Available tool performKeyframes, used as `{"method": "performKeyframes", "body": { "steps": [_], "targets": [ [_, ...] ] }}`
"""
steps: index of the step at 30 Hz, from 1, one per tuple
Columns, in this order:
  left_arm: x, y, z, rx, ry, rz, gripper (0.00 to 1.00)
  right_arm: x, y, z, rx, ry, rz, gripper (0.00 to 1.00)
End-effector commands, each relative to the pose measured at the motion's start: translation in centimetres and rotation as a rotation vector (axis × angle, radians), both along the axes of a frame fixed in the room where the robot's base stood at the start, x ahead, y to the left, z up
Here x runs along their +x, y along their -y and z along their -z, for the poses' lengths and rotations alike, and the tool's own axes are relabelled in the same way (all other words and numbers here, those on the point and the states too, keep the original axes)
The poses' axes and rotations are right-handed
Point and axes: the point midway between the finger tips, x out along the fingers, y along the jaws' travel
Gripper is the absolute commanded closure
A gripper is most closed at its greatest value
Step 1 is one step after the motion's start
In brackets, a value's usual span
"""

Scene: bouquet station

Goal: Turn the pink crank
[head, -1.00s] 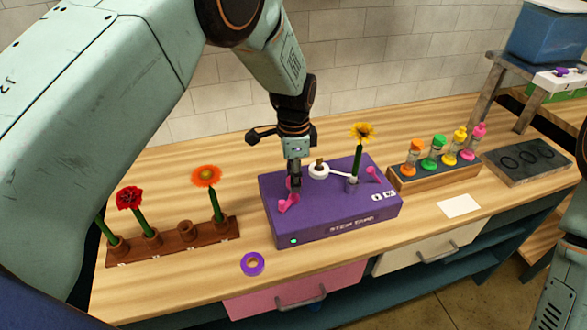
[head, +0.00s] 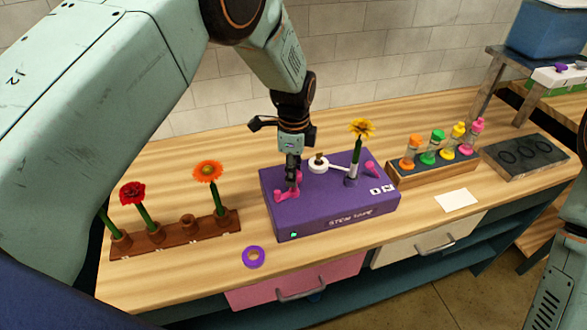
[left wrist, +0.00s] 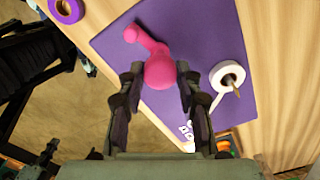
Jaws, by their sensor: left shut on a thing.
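My left gripper (head: 292,183) reaches down from above and is shut on the crank's knob. In the left wrist view the round pink knob (left wrist: 160,71) lies between the two fingers, and the crank's arm runs to the upper left. My right gripper is not in view.
A brown rack (head: 180,238) with red and orange flowers stands left of the box. A purple tape roll (head: 254,257) lies in front. A wooden holder (head: 432,172) with several coloured bottles and a white card (head: 456,200) are to the right.

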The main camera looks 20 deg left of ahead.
Motion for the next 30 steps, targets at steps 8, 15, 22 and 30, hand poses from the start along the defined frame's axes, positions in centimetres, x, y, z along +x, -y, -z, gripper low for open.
{"method": "performKeyframes", "body": {
  "steps": [8,15,22,30],
  "targets": [
    [0.2,0.1,-0.1,-0.002,0.005,-0.002,0.59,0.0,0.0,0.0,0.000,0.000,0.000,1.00],
    [0.1,0.0,0.0,-0.001,0.002,-0.002,0.42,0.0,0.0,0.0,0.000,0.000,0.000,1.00],
    [0.0,0.0,0.0,0.000,0.001,-0.002,0.42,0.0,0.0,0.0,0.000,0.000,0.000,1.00],
    [0.2,0.0,-3.3,-0.001,0.006,-0.002,0.42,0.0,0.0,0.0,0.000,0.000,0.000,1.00]
  ]
}}
